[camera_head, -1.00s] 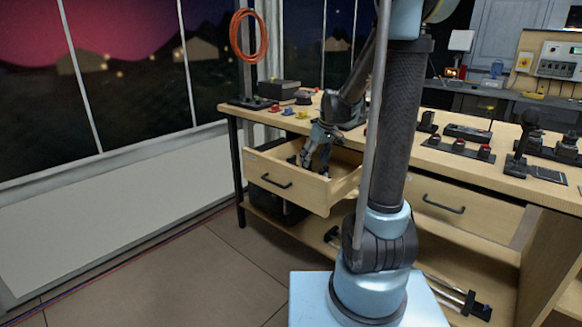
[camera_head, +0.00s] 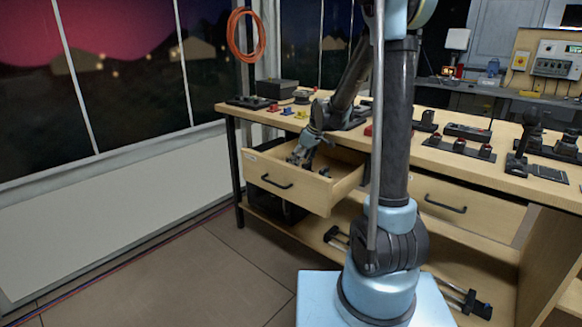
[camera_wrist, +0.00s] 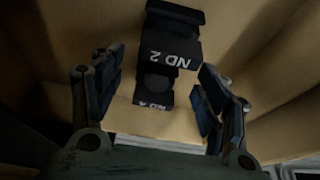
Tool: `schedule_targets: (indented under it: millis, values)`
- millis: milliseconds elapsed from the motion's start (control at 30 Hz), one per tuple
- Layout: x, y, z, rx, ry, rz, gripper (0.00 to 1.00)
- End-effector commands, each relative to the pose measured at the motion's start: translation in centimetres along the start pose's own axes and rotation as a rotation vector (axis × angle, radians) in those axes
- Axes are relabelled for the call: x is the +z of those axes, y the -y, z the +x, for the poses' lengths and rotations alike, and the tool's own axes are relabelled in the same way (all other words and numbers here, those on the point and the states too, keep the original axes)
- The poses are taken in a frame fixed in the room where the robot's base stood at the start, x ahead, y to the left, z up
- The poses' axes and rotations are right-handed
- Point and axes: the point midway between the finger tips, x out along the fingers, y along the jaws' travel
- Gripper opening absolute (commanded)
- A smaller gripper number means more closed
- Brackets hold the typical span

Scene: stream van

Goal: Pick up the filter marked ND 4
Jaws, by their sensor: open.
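My gripper (camera_wrist: 157,88) is open, with one finger on each side of this second piece and nothing held. In the head view my gripper (camera_head: 302,157) hangs over the open drawer (camera_head: 290,193). A small dark item (camera_head: 325,172) shows in the drawer, right of the fingers. I cannot tell which filter it is.
The drawer's wooden walls stand close around my gripper. The bench top above carries coloured knobs (camera_head: 287,111), a dark box (camera_head: 277,89) and control panels (camera_head: 459,148). A shut drawer (camera_head: 455,204) is to the right.

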Motion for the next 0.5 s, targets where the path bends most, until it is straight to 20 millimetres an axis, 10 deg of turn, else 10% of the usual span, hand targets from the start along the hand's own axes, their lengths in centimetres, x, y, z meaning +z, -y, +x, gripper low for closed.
schedule_targets:
  millis: [500]
  values:
    - [-4.9, 0.1, 2.0, -0.002, 0.0, -0.001, 0.68]
